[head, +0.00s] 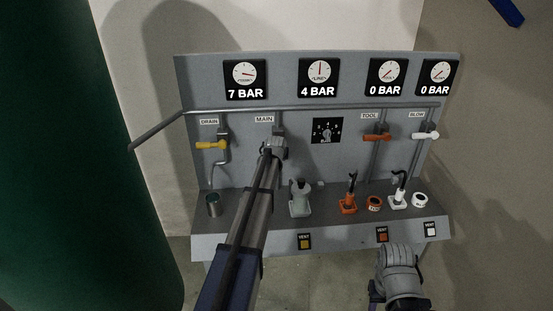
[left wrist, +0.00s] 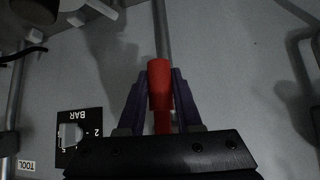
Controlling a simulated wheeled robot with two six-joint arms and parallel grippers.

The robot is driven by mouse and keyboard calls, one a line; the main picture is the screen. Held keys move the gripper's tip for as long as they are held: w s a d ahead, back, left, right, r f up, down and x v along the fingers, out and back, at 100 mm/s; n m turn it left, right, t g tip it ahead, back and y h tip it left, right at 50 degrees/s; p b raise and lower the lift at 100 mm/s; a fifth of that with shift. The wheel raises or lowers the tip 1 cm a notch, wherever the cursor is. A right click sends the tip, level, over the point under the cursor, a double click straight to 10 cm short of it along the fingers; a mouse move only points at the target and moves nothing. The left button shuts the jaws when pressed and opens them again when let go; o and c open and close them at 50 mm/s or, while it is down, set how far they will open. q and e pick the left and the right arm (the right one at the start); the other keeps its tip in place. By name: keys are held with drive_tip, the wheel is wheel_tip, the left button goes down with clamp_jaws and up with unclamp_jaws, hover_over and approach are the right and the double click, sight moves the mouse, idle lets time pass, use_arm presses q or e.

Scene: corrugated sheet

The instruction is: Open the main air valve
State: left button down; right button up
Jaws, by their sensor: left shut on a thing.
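The main valve's red handle (left wrist: 160,85) is between the purple fingers of my left gripper (left wrist: 160,88) in the left wrist view. The fingers are shut on it from both sides. The handle looks in line with the grey pipe (left wrist: 162,30) behind it. In the head view my left gripper (head: 274,146) is just below the MAIN label (head: 264,119) and hides the handle and valve body. My right gripper (head: 398,262) is low in front of the bench at the right, away from the valves; its fingertips are hidden.
The gauges read 7 BAR (head: 245,79), 4 BAR (head: 318,78), 0 BAR (head: 387,77) and 0 BAR (head: 435,77). A yellow drain handle (head: 210,145), orange tool handle (head: 377,136) and white blow handle (head: 425,135) flank the main valve. Hose fittings (head: 349,199) stand on the shelf.

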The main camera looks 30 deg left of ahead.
use_arm(q)
drive_tip(key=shift+d, duration=0.2)
idle(0.4)
drive_tip(key=c, duration=0.6)
unclamp_jaws()
drive_tip(key=shift+w, duration=0.1)
drive_tip(key=p+v, duration=0.5)
drive_tip(key=v, duration=0.2)
drive_tip(key=shift+s+r+p, duration=0.3)
drive_tip(key=shift+s, duration=0.05)
